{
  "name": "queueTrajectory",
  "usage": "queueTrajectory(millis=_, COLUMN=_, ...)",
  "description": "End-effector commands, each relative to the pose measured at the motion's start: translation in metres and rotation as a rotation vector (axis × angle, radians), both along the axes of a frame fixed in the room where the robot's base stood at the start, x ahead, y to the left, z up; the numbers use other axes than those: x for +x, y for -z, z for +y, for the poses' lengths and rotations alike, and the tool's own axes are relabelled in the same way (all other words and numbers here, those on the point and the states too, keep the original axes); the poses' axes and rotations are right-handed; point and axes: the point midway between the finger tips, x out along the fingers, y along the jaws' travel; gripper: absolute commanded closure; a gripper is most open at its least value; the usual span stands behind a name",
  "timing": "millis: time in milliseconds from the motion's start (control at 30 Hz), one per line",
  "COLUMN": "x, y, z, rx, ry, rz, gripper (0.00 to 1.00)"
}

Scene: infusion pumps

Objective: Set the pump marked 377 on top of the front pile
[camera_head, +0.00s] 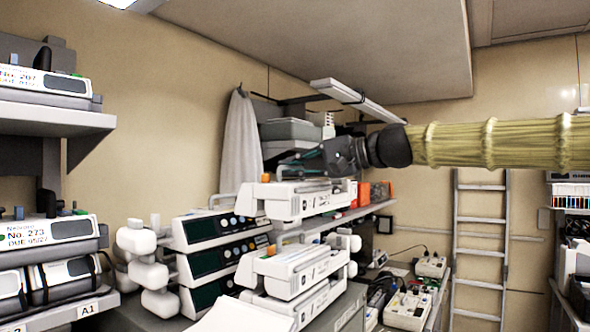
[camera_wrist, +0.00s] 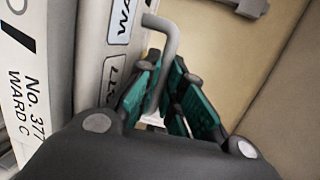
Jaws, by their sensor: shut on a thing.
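The white pump (camera_head: 292,198) hangs from my gripper (camera_head: 318,170) in the head view, roughly level. In the wrist view, the white face of the pump marked 377 (camera_wrist: 28,100) reads "No. 377 WARD C" at the left edge. The teal fingers of my gripper (camera_wrist: 170,100) are closed around its grey bent handle (camera_wrist: 168,50). The front pile (camera_head: 300,272) of white pumps stands on a grey surface below the held pump. A gap shows between the held pump and the pile's top. The handle's far end is hidden by the fingers.
A stack of pumps with dark screens (camera_head: 208,262) stands just left of the pile. Shelves with numbered pumps (camera_head: 50,232) are at far left. A wall shelf (camera_head: 340,217) with boxes is behind my gripper. A ladder (camera_head: 480,245) leans at the right.

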Motion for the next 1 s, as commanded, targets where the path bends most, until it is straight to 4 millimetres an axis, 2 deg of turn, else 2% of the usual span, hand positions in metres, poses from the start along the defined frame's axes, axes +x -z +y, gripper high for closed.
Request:
queueTrajectory(millis=600, x=0.0, y=0.023, z=0.0, rx=0.002, ry=0.001, rz=-0.002, gripper=1.0)
queueTrajectory(millis=1000, x=0.0, y=0.026, z=0.0, rx=0.002, ry=0.001, rz=-0.002, gripper=1.0)
